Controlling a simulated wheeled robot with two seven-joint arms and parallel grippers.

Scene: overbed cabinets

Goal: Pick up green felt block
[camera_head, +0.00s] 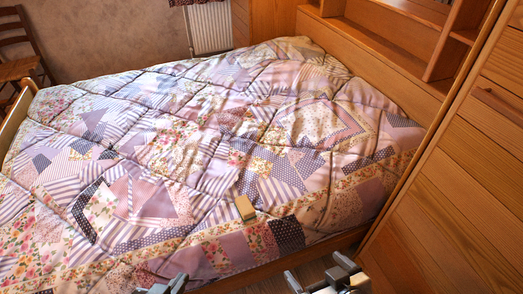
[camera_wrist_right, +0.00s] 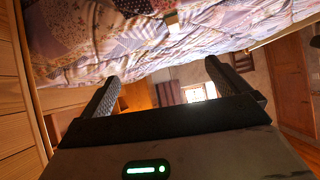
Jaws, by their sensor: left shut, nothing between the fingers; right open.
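A small block (camera_head: 245,208) lies on the patchwork quilt near the bed's front edge. It looks tan and olive in this light; it also shows in the right wrist view (camera_wrist_right: 171,19), near the top, with a pale face. My right gripper (camera_head: 318,269) is at the bottom of the head view, below and right of the block and apart from it. In the right wrist view its two fingers (camera_wrist_right: 163,70) are spread with nothing between them. My left gripper (camera_head: 168,284) is at the bottom edge, left of the block, shut and empty, and partly cut off.
The quilt-covered bed (camera_head: 150,140) fills most of the head view, with a wooden rail (camera_head: 290,262) along its near side. A wooden cabinet (camera_head: 455,200) stands close on the right. Shelves (camera_head: 400,30) are at the back right, a chair (camera_head: 20,55) at the far left.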

